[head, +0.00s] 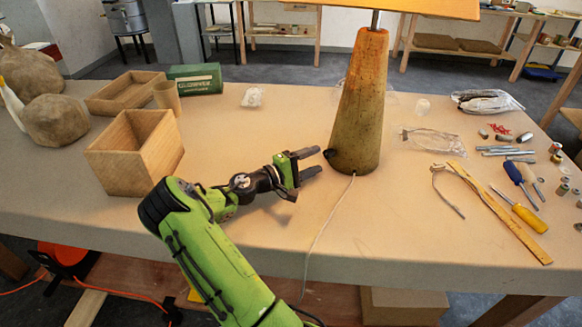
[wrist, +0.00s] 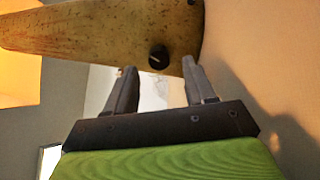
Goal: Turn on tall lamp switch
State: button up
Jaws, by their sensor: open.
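The tall lamp (head: 358,110) stands upright on the table, with a tapered, weathered base, orange near the top, and a shade cut off by the picture's top edge. Its switch, a small black round knob (head: 329,154), sticks out low on the lamp's left side. The knob also shows in the wrist view (wrist: 158,57), on the lamp base (wrist: 100,38). My gripper (head: 315,161) is open and empty, just left of the lamp, with its fingertips pointing at the knob.
A white cord (head: 322,235) runs from the lamp over the table's front edge. A wooden box (head: 135,150) stands at the left. Screwdrivers (head: 520,212), a wooden ruler (head: 500,212) and small parts lie at the right. The table between box and lamp is mostly clear.

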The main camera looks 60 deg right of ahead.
jog(key=p+v, duration=0.2)
jog(key=v, duration=1)
jog(key=shift+w+a+r, duration=0.1)
jog(key=shift+w+a, duration=0.05)
jog(key=shift+a, duration=0.1)
